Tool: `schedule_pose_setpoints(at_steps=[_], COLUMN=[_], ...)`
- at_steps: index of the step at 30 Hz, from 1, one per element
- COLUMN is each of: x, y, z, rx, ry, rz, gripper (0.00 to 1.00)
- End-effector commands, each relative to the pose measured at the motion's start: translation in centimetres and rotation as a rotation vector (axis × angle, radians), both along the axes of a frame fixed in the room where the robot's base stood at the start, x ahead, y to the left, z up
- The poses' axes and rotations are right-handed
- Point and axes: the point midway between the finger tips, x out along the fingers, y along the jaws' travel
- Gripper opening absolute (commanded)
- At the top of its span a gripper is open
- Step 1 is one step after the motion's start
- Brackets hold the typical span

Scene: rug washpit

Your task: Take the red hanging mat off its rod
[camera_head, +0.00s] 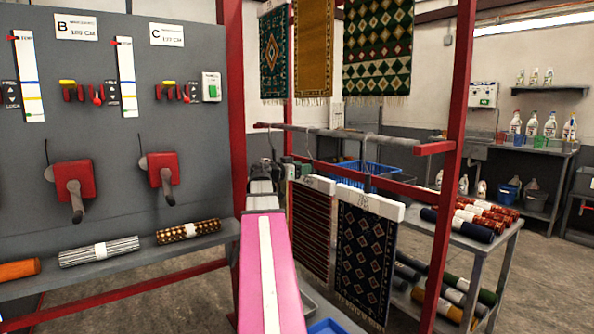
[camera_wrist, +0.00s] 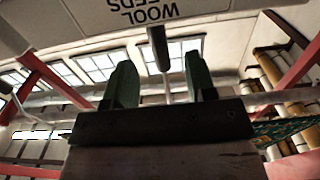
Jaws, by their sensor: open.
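The red-brown striped mat (camera_head: 311,229) hangs below the grey rod (camera_head: 345,134) from a white header bar (camera_head: 318,184), with a thin hook above it. My gripper (camera_head: 294,166) is beside the left end of this bar, partly hidden by my arm. In the wrist view its two green fingers (camera_wrist: 160,75) stand apart, open, with a dark upright stem (camera_wrist: 157,42) between them. I cannot tell whether they touch it. A pale header with upside-down lettering, "WOOL" (camera_wrist: 145,17), fills the top of that view.
A navy diamond-patterned mat (camera_head: 363,255) hangs close on the right. A red post (camera_head: 452,170) stands right of it. Rolled rugs fill a shelf cart (camera_head: 492,258). Blue bins (camera_head: 362,171) stand behind. A grey tool panel (camera_head: 120,150) is at the left.

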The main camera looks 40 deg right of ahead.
Motion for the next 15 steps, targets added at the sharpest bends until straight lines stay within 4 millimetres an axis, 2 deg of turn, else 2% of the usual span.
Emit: schedule_pose_setpoints(at_steps=[15], x=[-0.2], y=[-3.5], z=[0.0], rx=[0.000], ry=[0.000], rz=[0.000], gripper=[0.51])
